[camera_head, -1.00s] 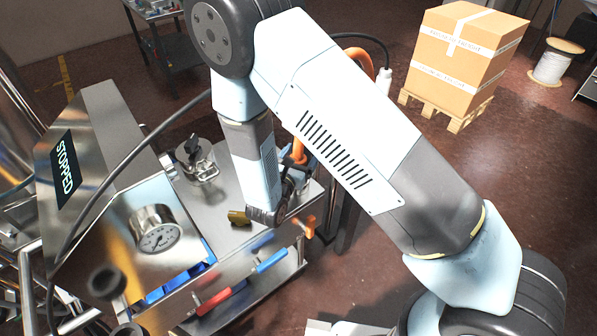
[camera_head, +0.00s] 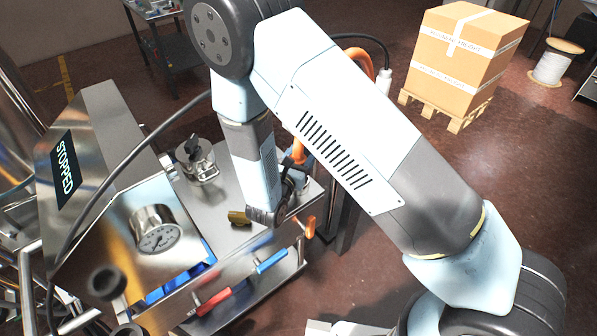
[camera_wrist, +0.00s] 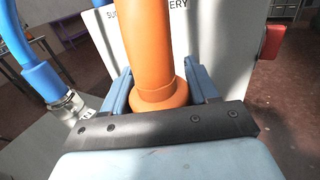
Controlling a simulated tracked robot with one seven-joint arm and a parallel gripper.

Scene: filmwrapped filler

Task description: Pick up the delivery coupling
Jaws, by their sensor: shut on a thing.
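The delivery coupling (camera_wrist: 160,95) is the orange, flared end of a thick orange hose (camera_wrist: 145,40) in the wrist view. My gripper (camera_wrist: 160,88) has its two blue fingers on either side of this orange end and is shut on it. The tips are partly hidden behind the orange part. In the head view, my arm hides most of the gripper and coupling; a bit of orange (camera_head: 298,152) shows beside the wrist.
A white panel (camera_wrist: 215,45) with partly hidden lettering stands just behind the coupling. A blue hose (camera_wrist: 40,75) with a metal fitting is at left. The steel machine (camera_head: 100,150) has a gauge (camera_head: 155,230) and a display reading STOPPED. A boxed pallet (camera_head: 465,60) stands back right.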

